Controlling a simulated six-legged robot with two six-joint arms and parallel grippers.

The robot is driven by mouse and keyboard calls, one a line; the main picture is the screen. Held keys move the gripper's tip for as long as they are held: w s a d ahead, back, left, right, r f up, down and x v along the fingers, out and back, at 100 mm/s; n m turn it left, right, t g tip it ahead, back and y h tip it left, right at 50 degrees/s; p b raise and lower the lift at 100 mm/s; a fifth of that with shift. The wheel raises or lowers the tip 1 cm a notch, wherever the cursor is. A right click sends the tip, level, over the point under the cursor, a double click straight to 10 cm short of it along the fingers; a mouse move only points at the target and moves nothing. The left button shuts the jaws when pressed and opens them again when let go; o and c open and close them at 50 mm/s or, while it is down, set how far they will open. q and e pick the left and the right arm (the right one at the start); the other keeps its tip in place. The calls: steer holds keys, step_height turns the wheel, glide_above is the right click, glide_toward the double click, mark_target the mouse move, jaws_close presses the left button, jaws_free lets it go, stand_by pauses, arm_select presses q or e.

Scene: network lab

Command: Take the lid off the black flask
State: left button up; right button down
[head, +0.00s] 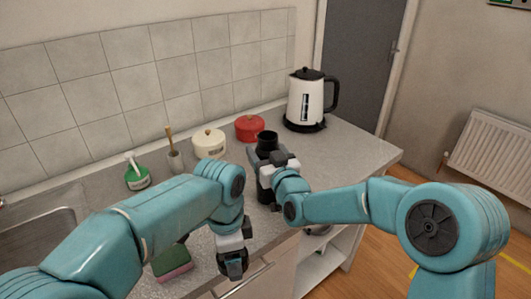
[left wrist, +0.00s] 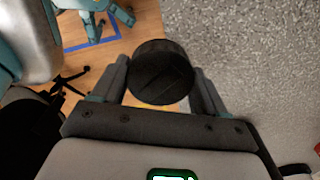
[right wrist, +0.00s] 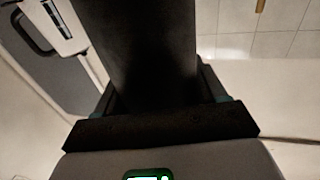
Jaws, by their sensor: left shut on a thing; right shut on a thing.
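The black flask (head: 267,137) stands upright near the front of the grey counter, its open-looking top showing above my right gripper (head: 268,160). My right gripper is shut around the flask body, which fills the right wrist view (right wrist: 145,50). My left gripper (head: 232,262) is to the left of the flask, at the counter's front edge. It is shut on the round black lid (left wrist: 163,75), which is apart from the flask. In the head view the lid is mostly hidden by the gripper.
A white kettle (head: 303,100), red pot (head: 249,128), cream pot (head: 209,144), brush holder (head: 175,159) and green soap bottle (head: 138,178) stand along the back. A sponge (head: 172,263) lies left of my left gripper. The sink (head: 38,238) is at far left.

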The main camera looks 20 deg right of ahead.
steer(key=shift+w+f, duration=0.15)
steer(key=shift+f, duration=0.15)
steer(key=shift+r, duration=0.1)
steer(key=shift+c, duration=0.4)
jaws_free()
steer(key=shift+f, duration=0.25)
steer(key=shift+r, duration=0.1)
